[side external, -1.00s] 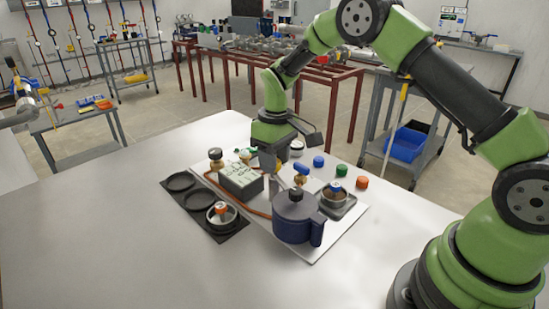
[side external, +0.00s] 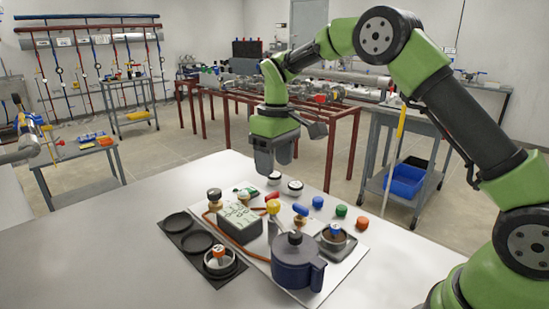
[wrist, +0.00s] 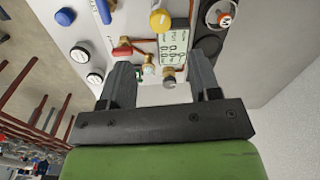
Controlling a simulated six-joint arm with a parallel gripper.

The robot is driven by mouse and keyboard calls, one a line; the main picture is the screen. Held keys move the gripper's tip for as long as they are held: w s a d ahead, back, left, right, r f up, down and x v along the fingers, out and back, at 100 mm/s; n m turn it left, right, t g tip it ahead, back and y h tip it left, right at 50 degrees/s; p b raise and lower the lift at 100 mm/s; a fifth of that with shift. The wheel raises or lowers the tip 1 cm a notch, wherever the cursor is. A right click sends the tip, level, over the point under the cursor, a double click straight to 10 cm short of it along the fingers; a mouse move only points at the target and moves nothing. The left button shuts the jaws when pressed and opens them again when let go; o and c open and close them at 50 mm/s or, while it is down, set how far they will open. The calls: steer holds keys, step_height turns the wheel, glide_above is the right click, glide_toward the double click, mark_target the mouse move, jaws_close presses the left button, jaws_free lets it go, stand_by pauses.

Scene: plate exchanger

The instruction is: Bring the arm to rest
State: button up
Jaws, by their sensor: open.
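My gripper (side external: 274,164) is open and empty, raised above the back of the white board (side external: 345,247). In the wrist view its two fingers (wrist: 160,75) are spread with nothing between them. On the board are the grey exchanger block (side external: 239,224) with a pale label, a dark blue lidded pot (side external: 298,264), a yellow knob (side external: 273,208), a red valve handle (side external: 272,196) and a blue valve handle (side external: 300,209). The yellow knob also shows in the wrist view (wrist: 160,21).
Blue (side external: 318,202), green (side external: 341,210) and orange (side external: 362,223) caps lie along the board's right side. White round gauges (side external: 295,187) lie behind. A black holder mat (side external: 176,223) is at the left. The white table (side external: 110,260) is clear at left and right.

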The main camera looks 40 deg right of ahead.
steer(key=shift+r, duration=0.25)
steer(key=s+a+r+m+t, duration=0.3)
steer(key=s+r+t, duration=0.1)
steer(key=s+r, duration=0.75)
steer(key=s+a+m+t+y, duration=0.1)
steer(key=s+m+t, duration=0.1)
steer(key=s, duration=1.1)
steer(key=shift+s+a+m+t, duration=0.2)
steer(key=shift+m+t, duration=0.1)
steer(key=shift+t, duration=0.3)
